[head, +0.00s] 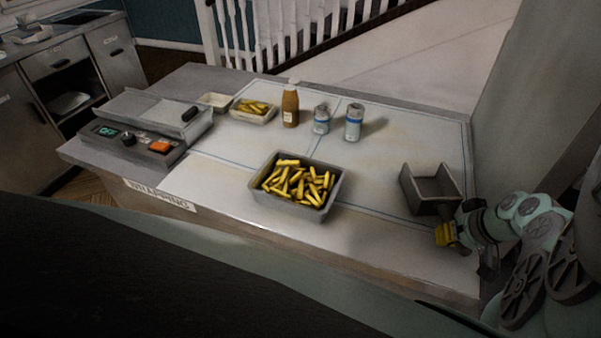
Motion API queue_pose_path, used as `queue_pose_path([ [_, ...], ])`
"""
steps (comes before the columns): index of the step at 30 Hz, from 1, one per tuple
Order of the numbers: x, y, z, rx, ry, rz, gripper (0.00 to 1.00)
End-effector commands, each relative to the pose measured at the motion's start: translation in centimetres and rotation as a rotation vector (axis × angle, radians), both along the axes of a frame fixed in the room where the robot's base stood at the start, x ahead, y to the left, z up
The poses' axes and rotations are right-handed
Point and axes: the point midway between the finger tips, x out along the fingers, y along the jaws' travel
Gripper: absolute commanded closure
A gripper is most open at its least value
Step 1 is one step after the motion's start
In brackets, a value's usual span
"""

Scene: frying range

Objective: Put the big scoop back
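The big scoop (431,188) is a grey, box-shaped metal scoop at the right side of the worktop in the head view. My gripper (458,230) is right at its near end, close to the worktop's right front corner. A yellow and dark piece shows at the gripper, and I cannot tell if it belongs to the gripper or to the scoop. The scoop's handle and the fingertips are hidden or too small to make out, so I cannot tell if the gripper is closed on the handle.
A grey tub of chips (265,199) stands at the front middle. Behind are a smaller chip tray (240,115), a sauce bottle (290,105) and two shakers (321,119) (354,122). A scale-like appliance (135,142) is at left. The worktop (390,160) right of the shakers is clear.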

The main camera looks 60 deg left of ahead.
Motion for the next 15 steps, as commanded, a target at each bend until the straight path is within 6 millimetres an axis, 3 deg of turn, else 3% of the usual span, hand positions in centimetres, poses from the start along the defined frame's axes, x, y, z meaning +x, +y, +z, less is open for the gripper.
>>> queue_pose_path([
  [15,0.03,-0.01,-0.62,0.001,0.000,-0.001,1.00],
])
